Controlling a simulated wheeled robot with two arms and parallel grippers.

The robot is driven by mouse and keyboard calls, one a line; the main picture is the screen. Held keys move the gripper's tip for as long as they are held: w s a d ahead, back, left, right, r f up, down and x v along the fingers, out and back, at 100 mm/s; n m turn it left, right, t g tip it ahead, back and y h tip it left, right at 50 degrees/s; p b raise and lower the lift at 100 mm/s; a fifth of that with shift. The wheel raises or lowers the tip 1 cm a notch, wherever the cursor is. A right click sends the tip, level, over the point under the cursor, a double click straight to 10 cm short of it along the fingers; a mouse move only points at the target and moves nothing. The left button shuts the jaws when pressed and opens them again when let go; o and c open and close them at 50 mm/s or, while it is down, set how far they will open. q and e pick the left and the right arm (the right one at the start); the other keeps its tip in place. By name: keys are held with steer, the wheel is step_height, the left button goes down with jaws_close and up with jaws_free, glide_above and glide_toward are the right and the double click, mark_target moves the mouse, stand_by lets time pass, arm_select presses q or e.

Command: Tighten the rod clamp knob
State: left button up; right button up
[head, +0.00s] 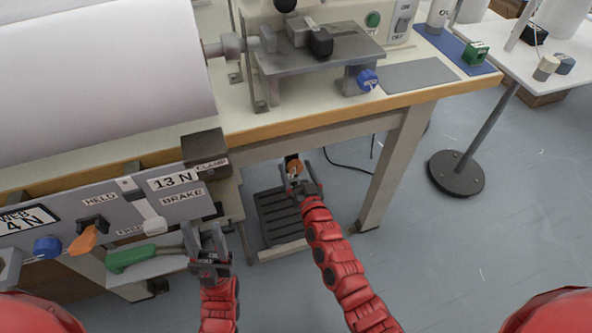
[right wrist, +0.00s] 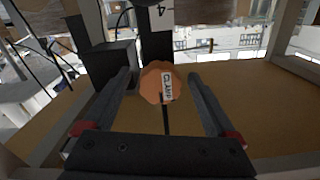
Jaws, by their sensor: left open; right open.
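The rod clamp knob (right wrist: 158,82) is orange, with a white label reading CLAMP, in the middle of the right wrist view. In the head view the orange knob (head: 296,169) shows small below the table edge. My right gripper (head: 297,177) is open, with its fingers on either side of the knob. In the right wrist view the fingers (right wrist: 162,90) stand apart with gaps on both sides of the knob. My left gripper (head: 205,232) is open and empty, in front of the grey panel. The rod behind the knob is hardly visible.
The grey panel (head: 110,210) carries an orange HELD/FREE lever (head: 88,238), a blue knob (head: 47,247) and a white brake slider (head: 153,224). A green handle (head: 130,258) lies below. A black pedal (head: 275,217) sits under the table. A table leg (head: 395,165) stands right of my right gripper.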

steer(key=shift+w, duration=0.1)
steer(key=c, duration=1.4)
steer(key=shift+o, duration=0.2)
